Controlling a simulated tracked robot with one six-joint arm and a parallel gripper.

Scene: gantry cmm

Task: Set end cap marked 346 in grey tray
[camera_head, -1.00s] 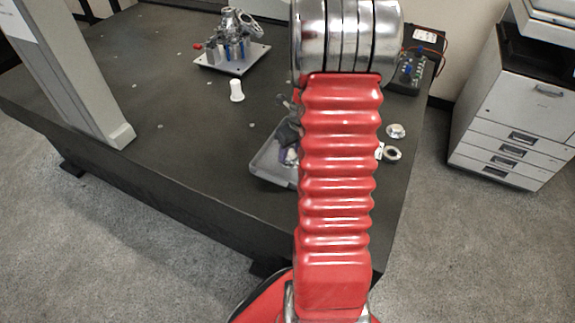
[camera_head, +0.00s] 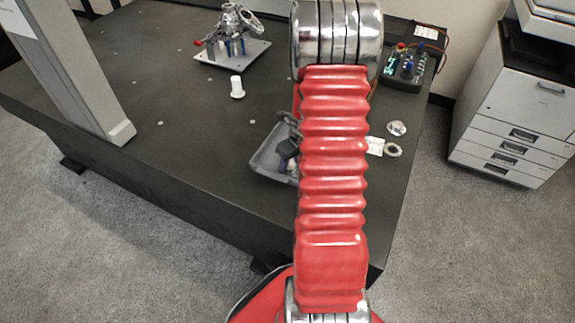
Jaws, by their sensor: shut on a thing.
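The grey tray (camera_head: 263,158) lies on the dark table near its front edge, partly hidden behind my red arm. My gripper (camera_head: 288,152) shows in part as dark grey pieces left of my arm, over the tray. It is shut on a part, likely the end cap, which is mostly hidden by the gripper and arm. I cannot tell whether the held part touches the tray. No marking 346 can be read. Two metal ring-like parts, one (camera_head: 397,128) and another (camera_head: 393,150), lie right of my arm beside a white label (camera_head: 375,146).
A white flanged cylinder (camera_head: 237,88) stands left of my arm. A metal fixture on a plate (camera_head: 233,50) is at the back. A dark control box (camera_head: 404,68) with wires is at the back right. A grey gantry column (camera_head: 75,75) stands left. The table's left middle is clear.

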